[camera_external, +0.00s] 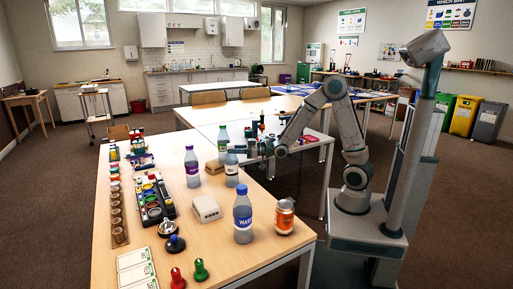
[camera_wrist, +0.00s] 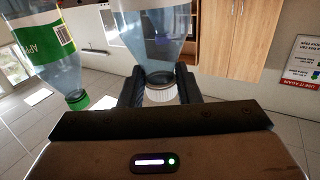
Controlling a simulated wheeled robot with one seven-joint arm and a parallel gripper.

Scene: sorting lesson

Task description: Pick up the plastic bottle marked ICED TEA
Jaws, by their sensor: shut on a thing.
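My gripper (camera_wrist: 160,92) is shut on the neck of a clear plastic bottle (camera_wrist: 158,40), just above its white cap, in the wrist view. The wrist picture is upside down, and no label on this bottle shows there. In the external view, my gripper (camera_external: 250,149) reaches from the right to the top of a clear bottle (camera_external: 231,168) at the table's right edge. I cannot read its label or tell whether it is lifted. No ICED TEA lettering is readable in either view.
A green-labelled bottle (camera_wrist: 45,45) with a green cap stands close beside the held one.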

